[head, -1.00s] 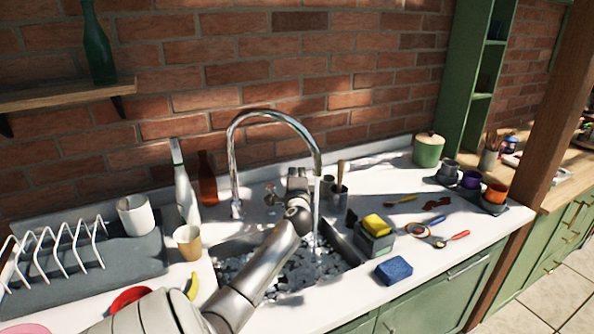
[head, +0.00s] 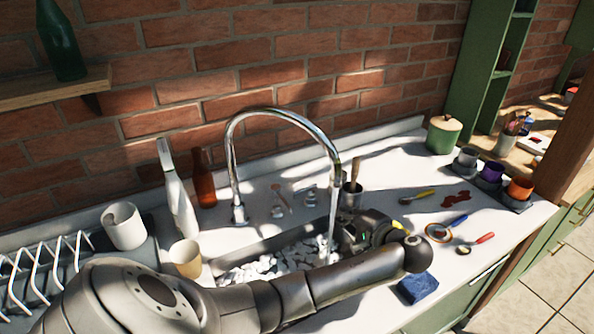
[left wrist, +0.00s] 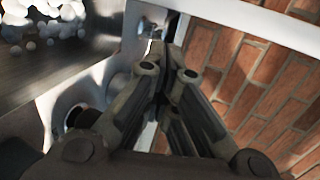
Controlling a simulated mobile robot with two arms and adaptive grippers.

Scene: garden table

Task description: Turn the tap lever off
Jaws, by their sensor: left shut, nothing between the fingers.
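The chrome tap (head: 231,160) arches over the sink, and a stream of water (head: 331,247) falls from its spout. Two small fittings stand behind the sink, a thin copper-coloured lever (head: 283,199) and a chrome piece (head: 309,195); I cannot tell for sure which is the tap lever. My left gripper (head: 352,230) is over the right part of the sink beside the water stream, partly hidden by its own wrist. In the left wrist view my left gripper (left wrist: 163,62) is shut and empty. My right gripper is not in view.
The sink (head: 262,243) holds pale foam. A utensil pot (head: 352,197) stands behind my gripper. A blue sponge (head: 417,287) lies at the front right. A brown bottle (head: 203,180), white bottle (head: 177,195) and paper cup (head: 186,258) stand left of the tap.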

